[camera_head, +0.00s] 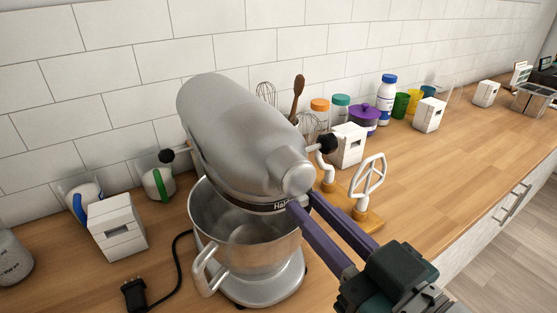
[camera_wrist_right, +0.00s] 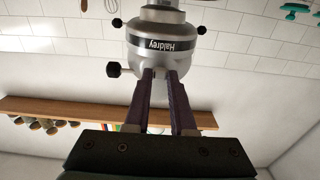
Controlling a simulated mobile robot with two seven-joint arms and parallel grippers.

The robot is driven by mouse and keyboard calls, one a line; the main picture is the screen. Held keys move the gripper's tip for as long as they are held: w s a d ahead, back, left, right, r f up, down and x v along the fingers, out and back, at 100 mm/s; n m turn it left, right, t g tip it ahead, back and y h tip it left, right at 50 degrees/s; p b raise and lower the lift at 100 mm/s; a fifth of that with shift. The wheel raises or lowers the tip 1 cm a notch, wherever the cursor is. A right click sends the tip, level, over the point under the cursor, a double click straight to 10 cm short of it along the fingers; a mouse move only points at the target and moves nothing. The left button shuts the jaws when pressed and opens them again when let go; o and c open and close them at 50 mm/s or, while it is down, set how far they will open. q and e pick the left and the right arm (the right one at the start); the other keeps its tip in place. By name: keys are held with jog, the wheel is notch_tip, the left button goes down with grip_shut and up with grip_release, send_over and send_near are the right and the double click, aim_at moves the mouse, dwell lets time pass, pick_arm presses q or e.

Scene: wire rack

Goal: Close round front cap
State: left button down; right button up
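A silver stand mixer (camera_head: 236,130) stands on the counter with its head tilted up over a steel bowl (camera_head: 225,222). The round front cap (camera_head: 298,178) is at the nose of the head, above the dark name band. From here I cannot tell whether it sits flush. My right gripper (camera_head: 302,199) comes from the lower right, its two purple fingers apart and their tips at the nose just below the cap. In the right wrist view the fingertips (camera_wrist_right: 160,74) reach the mixer's nose with a narrow gap between them; contact is unclear. My left gripper is not in view.
White boxes (camera_head: 117,228) stand left and right of the mixer. A beater stand (camera_head: 366,190) is close behind my right fingers. A black plug and cord (camera_head: 134,294) lie at front left. Jars and cups (camera_head: 363,118) line the tiled wall. The counter at right is clear.

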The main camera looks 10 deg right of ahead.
jog(key=o, duration=0.4)
jog(key=b+v, duration=0.1)
jog(key=v, duration=0.9)
jog(key=shift+b, duration=0.4)
